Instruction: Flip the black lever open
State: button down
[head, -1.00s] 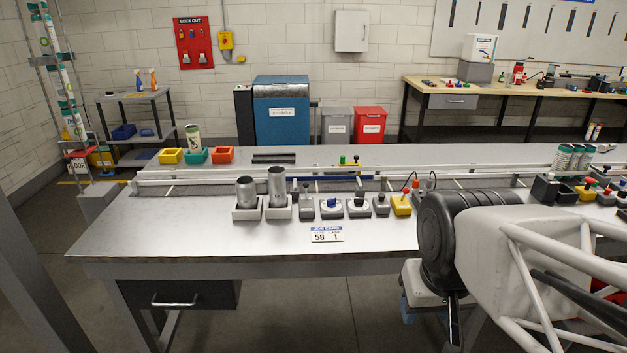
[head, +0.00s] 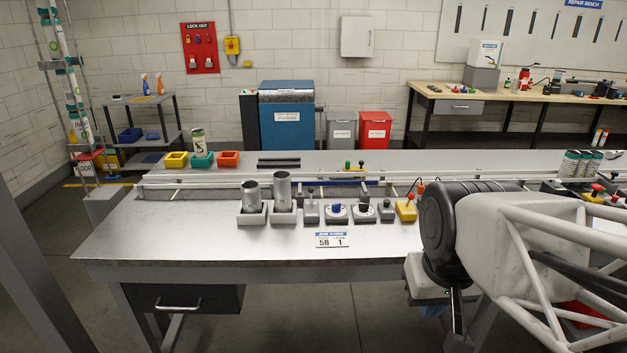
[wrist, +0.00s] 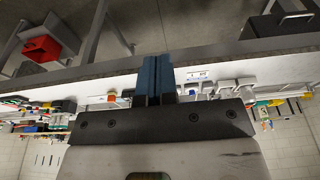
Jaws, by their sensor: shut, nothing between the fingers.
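A row of small grey control boxes stands on the steel bench in the head view. A box with an upright black lever (head: 311,195) is at the row's left end. Another box with a black-topped control (head: 387,206) sits towards its right; I cannot tell which is the task's black lever. My gripper (wrist: 158,62) shows in the wrist view with its blue fingers together and empty. The fingers appear over the bench's front edge, apart from the controls. In the head view my arm covers the bench's right part, and I cannot make out the fingertips there.
Two metal cans (head: 250,194) stand in grey holders left of the controls. Between the controls are two dials, and a yellow box with a red knob (head: 405,207) is at the right. A job card (head: 332,239) lies in front. The bench's left front (head: 160,235) is clear.

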jog(key=w+a+r+n+g, duration=0.1)
jog(key=w+r, duration=0.2)
jog(key=w, duration=0.9)
jog(key=w+a+r+n+g+y, duration=0.1)
jog(key=w+r, duration=0.2)
jog(key=w, duration=0.8)
jog(key=w+a+r+n+g, duration=0.1)
jog(key=w+r, duration=0.2)
jog(key=w, duration=0.9)
jog(key=w+a+f+n+g, duration=0.1)
jog(key=w+f, duration=0.3)
jog(key=w, duration=0.7)
jog(key=w+a+f+n+g+y, duration=0.1)
jog(key=w+f, duration=0.4)
jog(key=w, duration=0.7)
jog(key=w+a+f+n+g+y, duration=0.1)
jog(key=w+f, duration=0.4)
jog(key=w, duration=0.6)
jog(key=shift+w+a+f+n, duration=0.3)
jog(key=shift+a+n, duration=0.4)
jog(key=shift+a, duration=0.7)
